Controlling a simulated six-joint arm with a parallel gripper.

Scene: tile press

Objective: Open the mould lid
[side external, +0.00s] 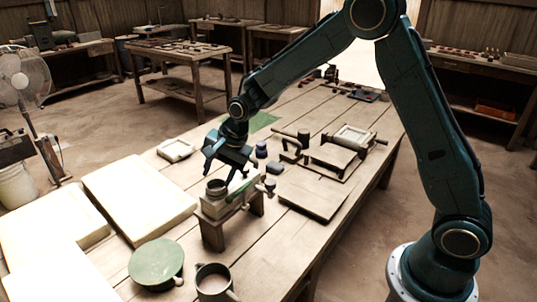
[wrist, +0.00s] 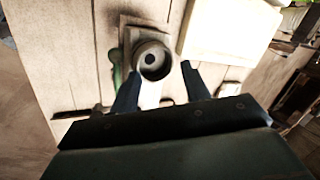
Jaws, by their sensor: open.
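My gripper (side external: 222,173) is open and points down above a small wooden stand (side external: 213,232) on the bench. A dark round cup-like part (side external: 216,188) sits on the pale block on top of this stand, just below the fingers. In the wrist view the round part (wrist: 152,60) shows its dark hollow between and beyond the two open fingertips (wrist: 160,78). I cannot tell if the fingers touch it. To the right, a low wooden press-like piece (side external: 330,158) has a flat plate, a dark handle and a pale frame (side external: 353,138). I cannot tell which part is the mould lid.
Large pale slabs (side external: 140,198) lie left of the stand. A round green-topped piece (side external: 156,261) and a mug (side external: 214,284) stand in front. A flat board (side external: 313,197) lies to the right, with small dark pots (side external: 262,149) behind the stand.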

